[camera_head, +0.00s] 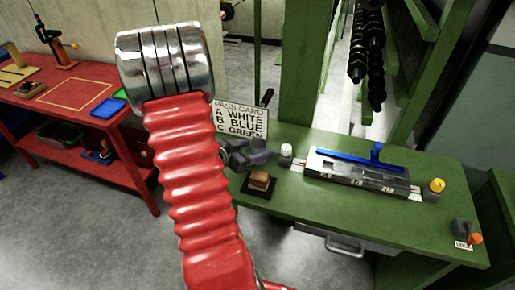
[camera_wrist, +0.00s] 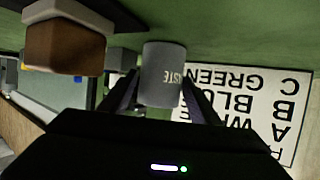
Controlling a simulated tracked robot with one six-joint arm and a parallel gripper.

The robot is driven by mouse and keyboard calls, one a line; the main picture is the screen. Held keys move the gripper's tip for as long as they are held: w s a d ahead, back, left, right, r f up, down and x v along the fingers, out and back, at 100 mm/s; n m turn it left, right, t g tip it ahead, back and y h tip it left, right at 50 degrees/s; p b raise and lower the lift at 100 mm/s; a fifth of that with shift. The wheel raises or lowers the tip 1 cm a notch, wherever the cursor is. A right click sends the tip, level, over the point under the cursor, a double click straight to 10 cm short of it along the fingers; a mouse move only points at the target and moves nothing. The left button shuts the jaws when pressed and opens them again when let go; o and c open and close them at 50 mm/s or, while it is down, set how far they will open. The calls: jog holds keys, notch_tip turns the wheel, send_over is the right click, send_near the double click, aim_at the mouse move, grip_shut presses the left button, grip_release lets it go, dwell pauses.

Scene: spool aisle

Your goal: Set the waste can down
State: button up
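The waste can (camera_wrist: 163,75) is a small grey cylinder with pale lettering, partly readable as "WASTE", in the wrist view. My gripper (camera_wrist: 162,98) has one dark finger on each side of it and appears shut on it. In the head view my gripper (camera_head: 245,155) is over the left end of the green bench (camera_head: 350,209), in front of the pass card. The can cannot be made out clearly there. I cannot tell whether its base touches the bench.
A brown block on a dark pad (camera_head: 260,182) sits close to my gripper. A white bottle (camera_head: 286,154) and a grey tray with a blue bar (camera_head: 357,170) stand to its right. The pass card (camera_head: 240,118) is just behind. A red table (camera_head: 70,95) is at left.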

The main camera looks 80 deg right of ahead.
jog(key=shift+o, duration=0.8)
jog(key=shift+r, duration=0.1)
jog(key=shift+w+a+r, duration=0.1)
jog(key=shift+a, duration=0.05)
jog(key=v, duration=1.1)
jog(key=shift+w+a, duration=0.2)
jog(key=shift+a, duration=0.05)
jog(key=shift+w+r, duration=0.1)
